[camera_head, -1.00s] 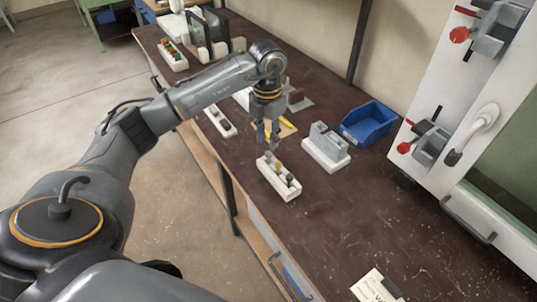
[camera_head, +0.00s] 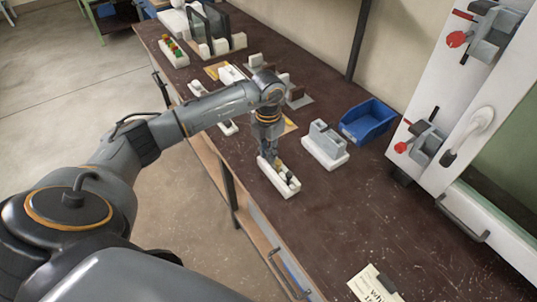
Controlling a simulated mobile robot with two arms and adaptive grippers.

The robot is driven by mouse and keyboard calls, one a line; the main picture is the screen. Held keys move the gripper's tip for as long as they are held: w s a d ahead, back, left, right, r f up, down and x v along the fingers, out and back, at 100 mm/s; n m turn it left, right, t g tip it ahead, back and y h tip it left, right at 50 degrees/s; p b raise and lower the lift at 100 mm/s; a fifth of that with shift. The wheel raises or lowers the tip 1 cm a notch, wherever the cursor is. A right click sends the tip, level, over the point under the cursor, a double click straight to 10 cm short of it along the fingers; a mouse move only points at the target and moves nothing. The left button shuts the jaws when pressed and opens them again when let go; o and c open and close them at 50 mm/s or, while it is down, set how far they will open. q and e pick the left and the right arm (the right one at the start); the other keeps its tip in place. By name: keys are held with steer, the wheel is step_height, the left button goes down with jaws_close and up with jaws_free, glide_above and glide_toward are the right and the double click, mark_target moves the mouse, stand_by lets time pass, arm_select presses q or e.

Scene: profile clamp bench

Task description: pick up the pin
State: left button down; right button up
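A white holder (camera_head: 281,189) with a few small upright pieces stands on the dark bench top near its front edge. A pale pin-like piece (camera_head: 280,168) shows in it, with darker ones toward its near end. They are too small to tell which is the pin. My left gripper (camera_head: 269,159) points down at the far end of the holder, its fingertips at the height of the pieces. The fingers hide that end, and I cannot tell whether they are open or shut on a piece. My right gripper is out of view.
A grey block on a white base (camera_head: 325,159) stands just right of the holder, with a blue bin (camera_head: 368,122) behind it. A white panel with red-handled clamps (camera_head: 425,145) rises at the right. The near bench top is clear, except for a paper card (camera_head: 371,284).

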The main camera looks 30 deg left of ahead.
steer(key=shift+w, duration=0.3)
arm_select(q)
steer(key=shift+r, duration=0.15)
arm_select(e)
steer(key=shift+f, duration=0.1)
